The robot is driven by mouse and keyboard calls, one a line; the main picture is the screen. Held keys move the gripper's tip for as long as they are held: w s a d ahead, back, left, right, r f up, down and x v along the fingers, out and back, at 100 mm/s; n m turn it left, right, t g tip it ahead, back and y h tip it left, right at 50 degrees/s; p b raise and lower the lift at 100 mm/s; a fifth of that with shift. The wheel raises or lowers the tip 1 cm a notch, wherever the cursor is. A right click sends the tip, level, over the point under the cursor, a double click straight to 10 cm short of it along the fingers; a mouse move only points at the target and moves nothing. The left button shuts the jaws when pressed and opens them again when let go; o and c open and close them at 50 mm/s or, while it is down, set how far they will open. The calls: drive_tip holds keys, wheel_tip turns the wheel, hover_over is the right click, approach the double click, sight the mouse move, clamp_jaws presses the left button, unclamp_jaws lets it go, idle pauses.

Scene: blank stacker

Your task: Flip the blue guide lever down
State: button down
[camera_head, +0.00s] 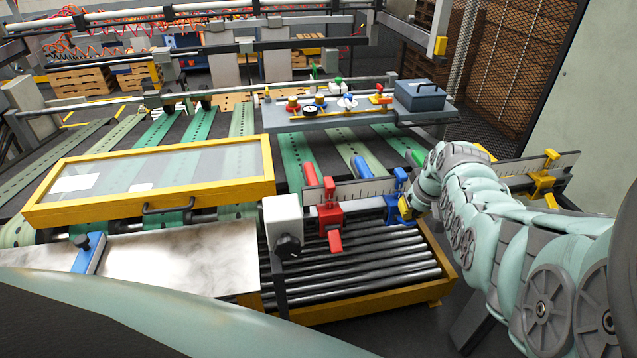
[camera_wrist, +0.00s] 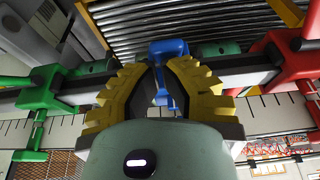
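The blue guide (camera_head: 394,207) sits on the ruled rail above the roller bed in the head view, right of the red guide (camera_head: 330,217). My gripper (camera_head: 406,207) is at its right side, largely hidden by my arm. In the wrist view the blue lever (camera_wrist: 168,48) shows at the tips of my yellow fingers (camera_wrist: 160,66). A blue part also shows in the narrow gap between the fingers. The fingertips are close together, but I cannot tell whether they grip the lever or only touch it.
Green guide parts (camera_wrist: 40,90) stand left and a red guide (camera_wrist: 285,58) right along the rail in the wrist view. Rollers (camera_head: 350,270) lie below the rail. A grey shelf with small parts (camera_head: 350,118) and a blue box (camera_head: 420,95) is behind. A yellow-framed cover (camera_head: 150,208) is left.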

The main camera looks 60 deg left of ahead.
sight(415, 225)
drive_tip(key=shift+d+f+t+y+b, duration=0.2)
drive_tip(key=shift+d+t+y+b, duration=0.1)
drive_tip(key=shift+y+b, duration=0.35)
idle(0.5)
drive_tip(key=shift+s+d+f+b, duration=0.1)
drive_tip(key=shift+f+b, duration=0.1)
drive_tip(key=shift+b, duration=0.2)
drive_tip(key=shift+d+f+t+y+b, duration=0.25)
drive_tip(key=shift+y+b, duration=0.3)
drive_tip(key=shift+b, duration=0.5)
drive_tip(key=b, duration=0.2)
drive_tip(key=f+y+b, duration=0.1)
drive_tip(key=b, duration=0.2)
drive_tip(key=f+t+y+b, duration=0.1)
drive_tip(key=b, duration=0.2)
drive_tip(key=shift+s+d, duration=0.25)
drive_tip(key=shift+d, duration=0.15)
drive_tip(key=y+b, duration=0.2)
drive_tip(key=b, duration=0.4)
drive_tip(key=f+t+y+b, duration=0.1)
drive_tip(key=y+b, duration=0.1)
drive_tip(key=b, duration=0.5)
drive_tip(key=f+t+y+b, duration=0.1)
drive_tip(key=y+b, duration=0.1)
drive_tip(key=b, duration=0.4)
drive_tip(key=shift+s+d+f+b, duration=0.1)
drive_tip(key=shift+s+d+b, duration=0.1)
drive_tip(key=shift+d+b, duration=0.15)
drive_tip(key=shift+b, duration=1)
